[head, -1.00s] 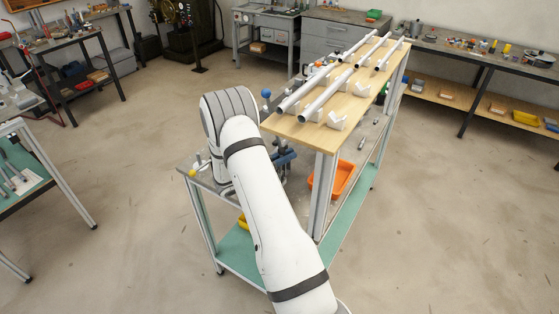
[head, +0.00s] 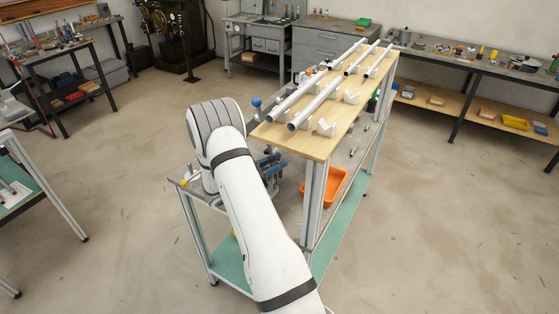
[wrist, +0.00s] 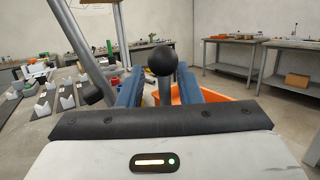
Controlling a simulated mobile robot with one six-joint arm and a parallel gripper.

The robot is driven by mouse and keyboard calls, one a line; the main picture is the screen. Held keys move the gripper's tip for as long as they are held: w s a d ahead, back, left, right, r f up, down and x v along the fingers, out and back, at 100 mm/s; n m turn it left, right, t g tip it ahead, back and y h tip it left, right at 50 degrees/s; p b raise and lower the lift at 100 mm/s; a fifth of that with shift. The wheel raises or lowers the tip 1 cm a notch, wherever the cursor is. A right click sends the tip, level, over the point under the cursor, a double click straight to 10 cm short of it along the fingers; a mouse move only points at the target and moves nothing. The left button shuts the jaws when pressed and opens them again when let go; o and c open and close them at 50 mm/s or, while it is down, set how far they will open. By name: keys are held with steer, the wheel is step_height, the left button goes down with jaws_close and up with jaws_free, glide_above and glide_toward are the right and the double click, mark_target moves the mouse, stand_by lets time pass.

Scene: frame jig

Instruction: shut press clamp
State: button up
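Gaps show beside the rod, so the fingers look open. The rest of the clamp below is hidden by my gripper body. In the head view my gripper (head: 272,163) is a small dark-blue shape behind my white arm, over the grey lower bench top, and its fingers are unclear there. I cannot match the black knob in the head view.
A raised wooden shelf (head: 318,144) with several pipes stands right of my arm. A blue ball knob (head: 257,102) and a yellow knob (head: 183,183) show around my arm. An orange bin (head: 326,187) sits under the shelf. The floor to the right is clear.

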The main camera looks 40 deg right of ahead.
steer(key=b+v, duration=0.2)
steer(key=v, duration=0.6)
steer(key=shift+b, duration=0.3)
steer(key=shift+d, duration=0.1)
